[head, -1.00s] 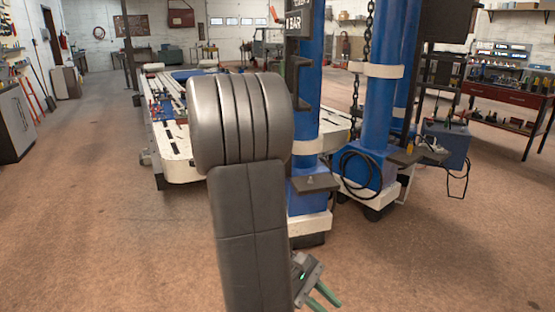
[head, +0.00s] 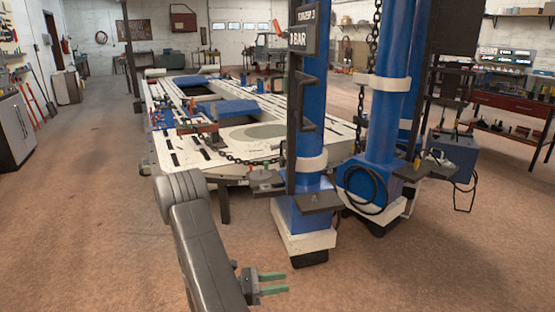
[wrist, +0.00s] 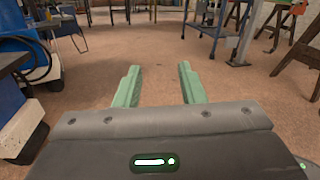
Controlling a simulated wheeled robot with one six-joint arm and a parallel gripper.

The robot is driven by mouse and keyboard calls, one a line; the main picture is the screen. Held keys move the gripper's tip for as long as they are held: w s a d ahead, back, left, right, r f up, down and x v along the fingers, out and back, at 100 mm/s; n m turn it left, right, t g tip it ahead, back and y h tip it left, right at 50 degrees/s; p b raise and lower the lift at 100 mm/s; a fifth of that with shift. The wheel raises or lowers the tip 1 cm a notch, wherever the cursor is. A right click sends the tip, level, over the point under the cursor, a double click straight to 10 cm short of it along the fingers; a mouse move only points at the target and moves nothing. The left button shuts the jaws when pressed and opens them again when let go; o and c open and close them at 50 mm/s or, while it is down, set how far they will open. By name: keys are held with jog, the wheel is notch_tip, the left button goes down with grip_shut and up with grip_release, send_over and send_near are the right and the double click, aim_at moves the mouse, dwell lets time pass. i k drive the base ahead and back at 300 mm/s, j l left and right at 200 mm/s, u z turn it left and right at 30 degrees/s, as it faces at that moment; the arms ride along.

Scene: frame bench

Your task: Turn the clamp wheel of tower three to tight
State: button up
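Tower three is the nearer blue column (head: 311,120) with a black sign (head: 304,28) reading "TOWER 3" and "BAR". A small grey fitting (head: 266,182) sits low at the tower's left, by the bench edge; I cannot tell whether it is the clamp wheel. My gripper (head: 286,283) is low over the floor, in front of and below the tower's foot, with its green fingers pointing right. In the wrist view my gripper (wrist: 158,74) is open, with only floor between the fingers. No wheel shows clearly in the wrist view.
A white frame bench (head: 250,150) stands behind the tower's left side. A second blue column (head: 384,120) with a hanging chain (head: 362,85) and coiled black hose (head: 364,188) stands to the right. Bare floor (head: 90,200) lies open at left and in front.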

aim_at(282, 161)
jog(key=i+u, duration=0.1)
jog(key=i, duration=1.25)
jog(key=i+u, duration=0.1)
jog(key=i, duration=1.25)
